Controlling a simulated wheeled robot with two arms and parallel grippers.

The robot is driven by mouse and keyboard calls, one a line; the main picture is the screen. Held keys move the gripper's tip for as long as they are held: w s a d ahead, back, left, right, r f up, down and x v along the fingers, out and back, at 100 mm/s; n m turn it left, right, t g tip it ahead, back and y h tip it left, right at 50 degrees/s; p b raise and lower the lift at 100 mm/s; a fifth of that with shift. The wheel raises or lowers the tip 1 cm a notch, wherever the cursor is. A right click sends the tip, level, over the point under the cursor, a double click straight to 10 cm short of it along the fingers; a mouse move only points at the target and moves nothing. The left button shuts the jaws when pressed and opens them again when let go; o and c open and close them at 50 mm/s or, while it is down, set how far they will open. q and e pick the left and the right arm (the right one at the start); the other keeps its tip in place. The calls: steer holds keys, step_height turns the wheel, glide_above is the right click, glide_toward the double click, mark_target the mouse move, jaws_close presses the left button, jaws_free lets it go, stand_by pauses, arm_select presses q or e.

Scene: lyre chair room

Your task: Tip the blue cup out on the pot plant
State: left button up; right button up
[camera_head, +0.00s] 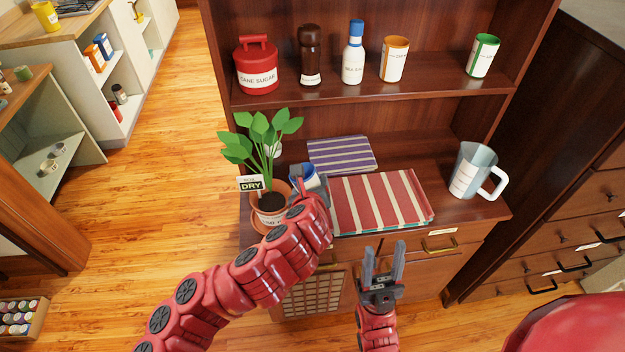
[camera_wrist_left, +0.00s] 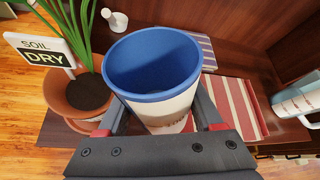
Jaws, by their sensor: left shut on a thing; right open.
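The blue cup, white outside with a blue inside, is between the fingers of my left gripper (camera_wrist_left: 160,118), which is shut on it. The cup (camera_wrist_left: 155,68) looks close to upright in the left wrist view, its inside showing no clear contents. In the head view the cup (camera_head: 304,178) is partly hidden by my left arm, just right of the pot plant. The pot plant (camera_head: 262,140) has green leaves, dark soil and a terracotta pot; its sign (camera_wrist_left: 42,52) reads "SOIL DRY". My right gripper (camera_head: 384,262) is open and empty in front of the cabinet.
A striped red cloth (camera_head: 380,203) and a purple striped cloth (camera_head: 341,154) lie on the cabinet top. A clear measuring jug (camera_head: 474,172) stands at its right end. The shelf above holds a red sugar tin (camera_head: 257,66) and several containers.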

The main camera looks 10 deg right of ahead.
arm_select(q)
steer(key=shift+w+a+r+n+h+p, duration=0.1)
steer(key=shift+a+r+n+h+p, duration=0.3)
steer(key=shift+p, duration=0.6)
steer(key=shift+w+a+f+n+g+h+p, duration=0.15)
steer(key=shift+a+n+g+h+p, duration=0.45)
steer(key=shift+p, duration=1.1)
steer(key=shift+d+n+h+p, duration=0.3)
steer(key=shift+n+h+p, duration=0.1)
steer(key=shift+d+n+h+p, duration=0.25)
steer(key=shift+n+h+p, duration=0.6)
steer(key=shift+p, duration=0.2)
steer(key=shift+f+h, duration=0.25)
steer(key=f+n+h+b, duration=0.1)
steer(key=b, duration=0.3)
steer(key=f+n+g+h+b, duration=0.1)
steer(key=b, duration=0.1)
steer(key=shift+w+d+f+n+h+b, duration=0.2)
steer(key=shift+w+f+n+h+b, duration=0.1)
steer(key=shift+f+n+b, duration=0.1)
